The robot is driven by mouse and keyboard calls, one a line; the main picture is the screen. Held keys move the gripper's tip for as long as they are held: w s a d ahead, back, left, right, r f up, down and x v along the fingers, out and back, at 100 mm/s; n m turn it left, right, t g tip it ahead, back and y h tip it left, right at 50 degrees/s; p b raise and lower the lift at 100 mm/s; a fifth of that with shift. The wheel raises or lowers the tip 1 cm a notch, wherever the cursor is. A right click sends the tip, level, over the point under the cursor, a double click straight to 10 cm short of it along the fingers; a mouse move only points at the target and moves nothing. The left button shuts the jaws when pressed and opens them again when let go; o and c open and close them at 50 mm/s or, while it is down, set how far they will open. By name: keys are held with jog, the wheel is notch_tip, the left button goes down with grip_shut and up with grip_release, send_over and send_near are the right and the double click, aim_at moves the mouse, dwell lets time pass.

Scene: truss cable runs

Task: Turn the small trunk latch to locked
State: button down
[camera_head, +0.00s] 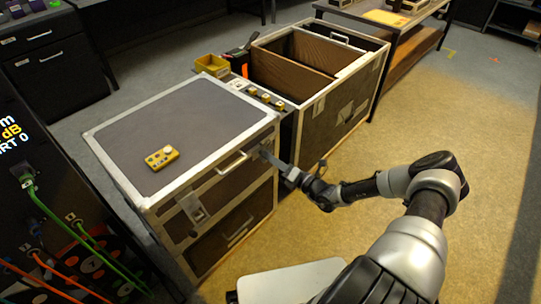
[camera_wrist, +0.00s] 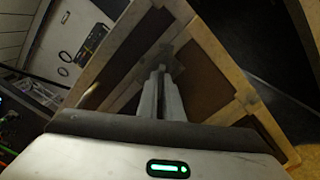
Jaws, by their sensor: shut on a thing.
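The small trunk (camera_head: 180,120) is a dark case with pale metal edges and a closed lid. One latch plate (camera_head: 194,208) shows on the left part of its front. My gripper (camera_head: 267,154) reaches in from the right to the upper right of that front, beside the pale handle. In the wrist view, my gripper (camera_wrist: 162,78) has its fingers close together at a grey metal latch (camera_wrist: 172,57) on the trunk. It is shut on the latch's turning piece, which the fingers mostly hide. I cannot tell how far the latch is turned.
A yellow control box (camera_head: 161,157) lies on the small trunk's lid. A large open trunk (camera_head: 335,105) with brown dividers stands behind, and a yellow bin (camera_head: 212,65) is beside it. A dark rack with cables (camera_head: 75,230) is at left. The floor at right is clear.

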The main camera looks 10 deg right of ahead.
jog(key=n+p, duration=0.3)
jog(key=n, duration=0.7)
jog(key=shift+n+p, duration=0.3)
jog(key=shift+n, duration=0.3)
jog(key=c, duration=1.9)
grip_release()
jog(key=shift+s+d, duration=0.1)
jog(key=p+v, duration=0.1)
jog(key=v, duration=1.6)
jog(key=shift+s, duration=0.1)
jog(key=shift+r, duration=0.15)
